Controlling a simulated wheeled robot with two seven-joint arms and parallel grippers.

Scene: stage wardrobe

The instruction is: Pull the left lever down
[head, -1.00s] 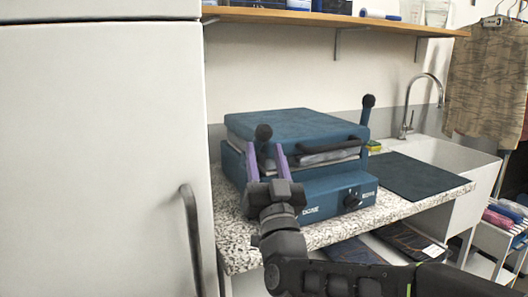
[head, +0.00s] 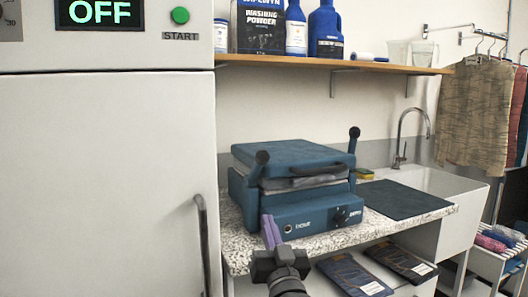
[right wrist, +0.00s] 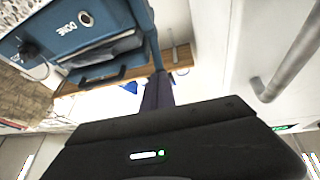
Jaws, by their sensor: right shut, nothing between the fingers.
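The blue press (head: 310,212) stands on the speckled counter with its padded lid lowered over a grey folded cloth (head: 300,181). Its left lever (head: 255,172), with a black knob, stands upright at the press's left side. A matching right lever (head: 353,148) stands up at the far right. My right gripper (head: 268,222) has its purple fingers together and empty, in front of the press's lower left corner, below the left lever's knob. In the right wrist view the shut fingers (right wrist: 157,92) point toward the press (right wrist: 75,25). My left gripper is not in view.
A white cabinet with a vertical handle (head: 203,245) stands close on the left. A shelf (head: 340,66) with bottles runs above. A dark mat (head: 407,199) and a sink lie right of the press. Folded dark items lie below the counter.

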